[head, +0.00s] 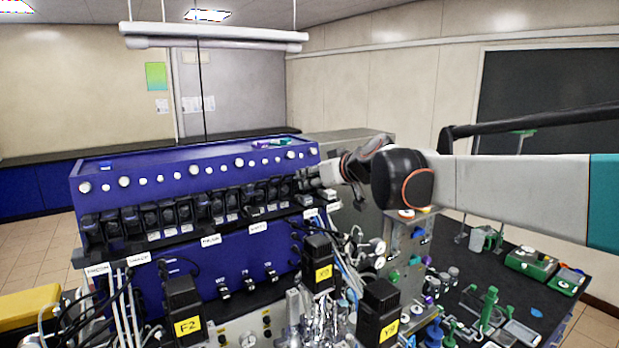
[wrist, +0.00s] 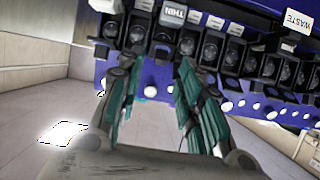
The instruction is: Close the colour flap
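A row of black pump heads with dark flaps (head: 185,212) runs along the front of the blue bioreactor cabinet (head: 150,178). I cannot read a colour label, so I cannot tell which flap is the colour one. My gripper (head: 318,178) is at the right end of this row in the head view. In the wrist view, which looks upside down, my gripper (wrist: 157,66) is open, its teal-padded fingers apart. A black pump head (wrist: 160,52) shows between and beyond the fingertips, close to the "THIN" label (wrist: 173,14). Contact with it cannot be told.
Black boxes tagged yellow (head: 318,262) and many tubes crowd the front below the pumps. White knobs (head: 124,182) line the cabinet top. A dark bench (head: 500,262) with green items is at right.

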